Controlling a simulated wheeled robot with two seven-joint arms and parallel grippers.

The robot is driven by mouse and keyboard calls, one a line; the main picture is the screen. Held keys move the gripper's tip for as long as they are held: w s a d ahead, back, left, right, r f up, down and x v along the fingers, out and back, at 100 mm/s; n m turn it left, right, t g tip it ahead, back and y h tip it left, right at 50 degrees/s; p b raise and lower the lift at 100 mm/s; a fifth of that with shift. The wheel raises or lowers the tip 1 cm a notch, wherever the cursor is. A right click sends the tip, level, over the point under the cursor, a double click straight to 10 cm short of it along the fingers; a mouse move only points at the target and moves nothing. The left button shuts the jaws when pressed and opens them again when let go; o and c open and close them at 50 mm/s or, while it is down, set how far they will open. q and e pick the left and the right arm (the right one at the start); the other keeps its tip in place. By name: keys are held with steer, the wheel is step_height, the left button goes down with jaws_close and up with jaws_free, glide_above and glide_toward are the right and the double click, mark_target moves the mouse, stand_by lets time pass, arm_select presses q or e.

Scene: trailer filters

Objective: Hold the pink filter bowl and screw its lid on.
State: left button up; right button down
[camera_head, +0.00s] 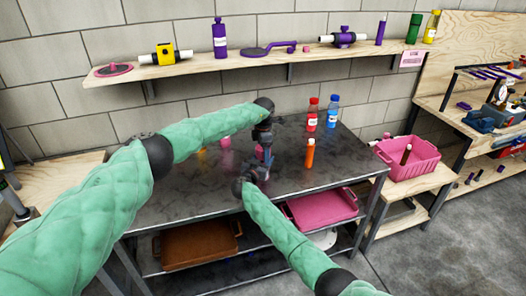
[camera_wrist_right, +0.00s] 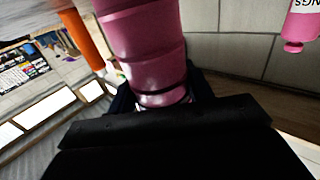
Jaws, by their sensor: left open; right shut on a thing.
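The pink filter bowl (camera_wrist_right: 145,45) fills the upper middle of the right wrist view as a ribbed pink cylinder. My right gripper (camera_wrist_right: 158,98) is shut on it. In the head view a small part of the pink bowl (camera_head: 260,156) shows between my two grippers over the dark table. My right gripper (camera_head: 257,168) is low there, at the end of the arm from below. My left gripper (camera_head: 265,142) is open, pointing down just above the bowl; contact cannot be told. A small pink piece (camera_head: 225,142) stands on the table to the left; whether it is the lid is unclear.
On the dark table (camera_head: 185,200) stand an orange bottle (camera_head: 310,153), a red bottle (camera_head: 312,114) and a blue bottle (camera_head: 333,111). A yellow-orange piece (camera_head: 202,151) is near my left arm. A pink crate (camera_head: 408,165) stands to the right. A wall shelf (camera_head: 215,66) runs behind.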

arm_select(q)
step_height(320, 180, up, 12)
steer(key=shift+f, duration=0.2)
steer(key=shift+w, duration=0.1)
arm_select(e)
steer(key=c, duration=0.5)
jaws_free()
arm_select(q)
steer(key=shift+f+b, duration=0.8)
steer(key=shift+b, duration=0.05)
arm_select(e)
steer(key=v, duration=0.6)
steer(key=shift+f, duration=0.2)
arm_select(q)
steer(key=shift+f, duration=0.2)
arm_select(e)
steer(key=shift+v, duration=0.85)
steer(key=shift+r, duration=0.15)
